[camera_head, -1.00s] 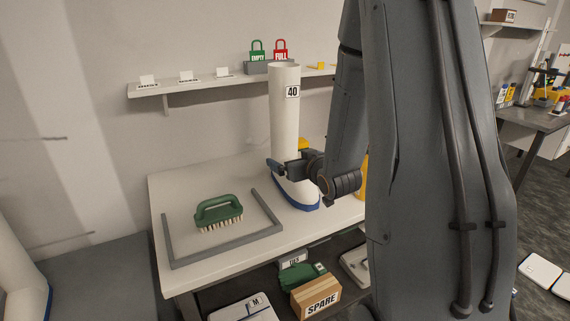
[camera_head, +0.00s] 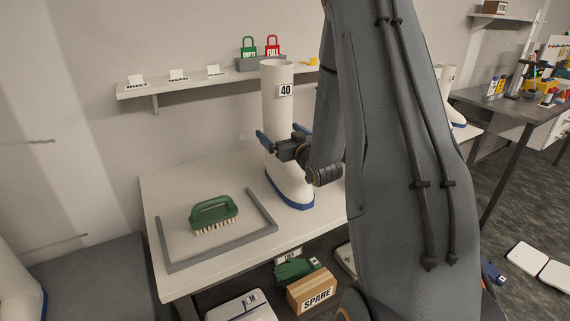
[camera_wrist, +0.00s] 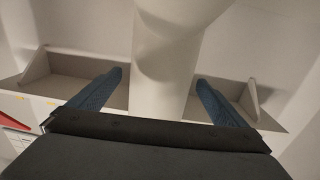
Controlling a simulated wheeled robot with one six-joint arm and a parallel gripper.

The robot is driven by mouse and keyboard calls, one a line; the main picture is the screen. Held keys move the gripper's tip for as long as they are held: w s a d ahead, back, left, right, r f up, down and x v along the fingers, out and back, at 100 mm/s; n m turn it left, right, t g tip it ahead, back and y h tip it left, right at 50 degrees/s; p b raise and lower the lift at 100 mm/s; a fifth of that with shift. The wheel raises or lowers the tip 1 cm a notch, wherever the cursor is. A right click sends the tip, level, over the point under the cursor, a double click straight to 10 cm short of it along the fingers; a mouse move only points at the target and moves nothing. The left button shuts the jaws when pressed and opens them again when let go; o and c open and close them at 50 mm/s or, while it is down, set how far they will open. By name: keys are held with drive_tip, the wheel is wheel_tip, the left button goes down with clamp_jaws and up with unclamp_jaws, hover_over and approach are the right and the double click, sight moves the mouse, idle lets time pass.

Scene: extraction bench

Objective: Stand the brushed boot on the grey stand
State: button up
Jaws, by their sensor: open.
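A tall white boot (camera_head: 277,115) with a blue sole and a "40" label stands upright on the white bench. My gripper (camera_head: 283,134) is open at its shaft, below the label, with one blue finger on each side. In the wrist view the white shaft (camera_wrist: 160,85) passes between the two spread fingers (camera_wrist: 157,97), with gaps on both sides. I cannot tell whether this boot is brushed. A flat grey surface (camera_head: 95,275) lies at the lower left; I cannot tell whether it is the grey stand.
A green brush (camera_head: 213,212) lies inside a grey U-shaped rail (camera_head: 222,247) on the bench. A wall shelf (camera_head: 190,83) carries cards and green and red padlock signs. Below are green gloves (camera_head: 293,270) and a "SPARE" box (camera_head: 312,293). Another white boot (camera_head: 15,270) shows at the left edge.

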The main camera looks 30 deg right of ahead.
drive_tip(key=shift+w, duration=0.35)
drive_tip(key=shift+c, duration=0.4)
drive_tip(key=c, duration=2.1)
drive_tip(key=shift+r, duration=0.1)
